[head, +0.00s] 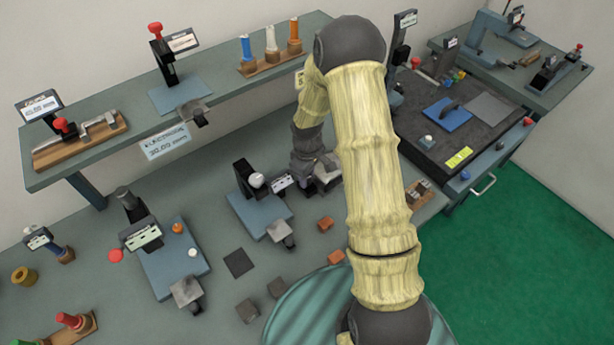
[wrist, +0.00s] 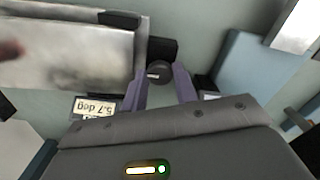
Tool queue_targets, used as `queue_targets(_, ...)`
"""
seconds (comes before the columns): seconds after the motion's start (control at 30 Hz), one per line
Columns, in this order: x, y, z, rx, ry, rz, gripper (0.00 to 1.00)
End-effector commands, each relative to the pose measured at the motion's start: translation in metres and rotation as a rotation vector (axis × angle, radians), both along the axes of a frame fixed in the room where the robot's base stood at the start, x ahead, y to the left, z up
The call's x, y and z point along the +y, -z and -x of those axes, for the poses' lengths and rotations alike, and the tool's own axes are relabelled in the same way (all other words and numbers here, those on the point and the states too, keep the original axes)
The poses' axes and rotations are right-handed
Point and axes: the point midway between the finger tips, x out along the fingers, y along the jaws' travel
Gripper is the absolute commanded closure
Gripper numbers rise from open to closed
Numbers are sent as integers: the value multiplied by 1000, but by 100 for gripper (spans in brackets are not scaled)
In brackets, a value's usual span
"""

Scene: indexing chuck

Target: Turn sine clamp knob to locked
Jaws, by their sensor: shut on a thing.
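The sine clamp knob (wrist: 158,71) is a small dark round knob, seen in the wrist view in front of a black block. My gripper (wrist: 161,82) has its two purple-grey fingers on either side of it and is shut on it. A grey metal plate or bar (wrist: 70,55) lies to the left of the fingers. A label reading 5.7 deg (wrist: 94,107) shows upside down beside the left finger. In the head view my gripper (head: 324,172) is low over the bench, partly hidden by my arm, and the knob cannot be made out there.
A blue-based device with a white ball knob (head: 257,181) stands just left of my gripper. In the wrist view a blue plate (wrist: 248,75) lies to the right. Small blocks (head: 325,223) lie on the bench in front. A raised shelf (head: 230,83) runs behind.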

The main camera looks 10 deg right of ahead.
Motion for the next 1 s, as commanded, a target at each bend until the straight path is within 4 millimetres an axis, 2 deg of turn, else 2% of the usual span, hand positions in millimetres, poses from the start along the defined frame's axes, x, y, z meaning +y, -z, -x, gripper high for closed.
queue_targets(0.43,1,-2,-2,-6,14,-1,94)
queue_targets(0.47,1,-2,-2,-6,14,-1,67)
queue_targets(0.57,0,-1,-2,-5,13,-1,50)
queue_targets(0.83,-1,-1,-1,-4,7,1,50)
queue_targets(1.0,-2,-2,-1,-3,-75,1,50)
